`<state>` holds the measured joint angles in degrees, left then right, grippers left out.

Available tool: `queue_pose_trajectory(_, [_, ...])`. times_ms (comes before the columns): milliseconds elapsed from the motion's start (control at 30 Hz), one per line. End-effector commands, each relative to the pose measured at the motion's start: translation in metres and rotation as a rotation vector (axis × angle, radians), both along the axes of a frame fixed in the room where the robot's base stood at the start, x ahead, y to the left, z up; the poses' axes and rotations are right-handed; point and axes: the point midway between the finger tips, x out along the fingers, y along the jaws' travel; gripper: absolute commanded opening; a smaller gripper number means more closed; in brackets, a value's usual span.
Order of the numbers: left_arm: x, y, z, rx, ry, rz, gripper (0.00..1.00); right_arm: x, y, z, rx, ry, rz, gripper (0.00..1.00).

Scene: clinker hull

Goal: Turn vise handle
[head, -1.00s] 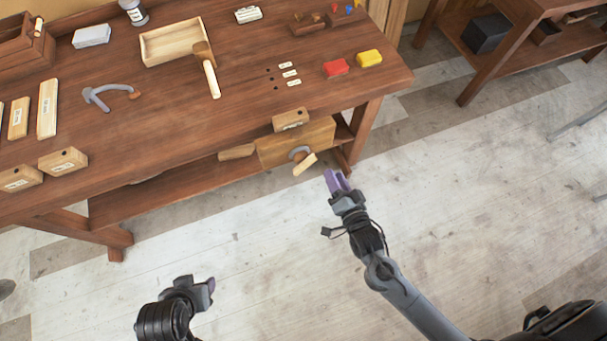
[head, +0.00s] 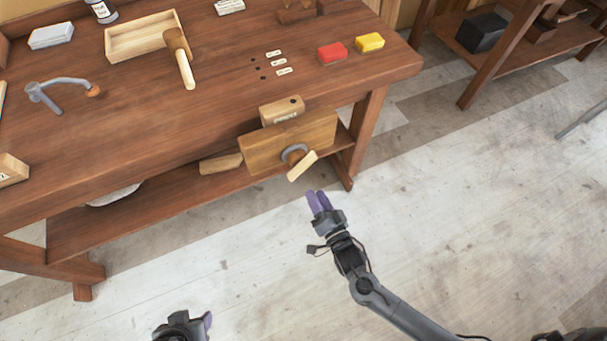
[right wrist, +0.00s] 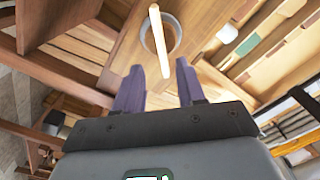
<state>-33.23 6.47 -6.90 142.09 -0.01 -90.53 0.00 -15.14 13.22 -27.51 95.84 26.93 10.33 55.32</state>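The vise has a wooden jaw (head: 262,150) on the front of the workbench. Its light wooden handle (head: 302,166) slants out from a grey round collar (head: 294,153). My right gripper (head: 318,202) is open and empty, just below and in front of the handle, apart from it. In the right wrist view the handle (right wrist: 159,42) stands nearly upright beyond and between the purple fingers (right wrist: 160,88), with the grey collar behind it. My left gripper (head: 207,321) is at the bottom edge, far from the vise; only one purple finger shows clearly.
A wooden block (head: 282,110) sits at the bench edge above the vise jaw. A mallet (head: 182,62), a tray (head: 146,38), a red block (head: 332,53) and a yellow block (head: 370,42) lie on the workbench (head: 220,110). The floor before the bench is clear.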

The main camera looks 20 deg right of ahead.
Motion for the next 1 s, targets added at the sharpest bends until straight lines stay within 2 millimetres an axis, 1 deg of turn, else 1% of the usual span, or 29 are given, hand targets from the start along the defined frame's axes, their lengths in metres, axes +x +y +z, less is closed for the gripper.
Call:
queue_pose_trajectory(300, [0.0,0.0,-0.007,0.0,-0.001,0.0,0.51,0.05,0.003,0.001,-0.001,-0.004,0.001,0.39])
queue_pose_trajectory(500, [0.0,0.001,-0.012,0.005,-0.001,-0.004,0.51,0.078,0.005,0.001,0.0,-0.003,0.0,0.39])
queue_pose_trajectory(700, [0.0,0.003,-0.014,0.012,-0.001,-0.008,0.51,0.093,0.006,0.0,0.0,0.0,0.0,0.39])
queue_pose_trajectory(1000, [0.0,0.003,-0.015,0.012,-0.001,-0.008,0.51,0.096,0.006,0.001,0.001,0.0,0.0,0.39])
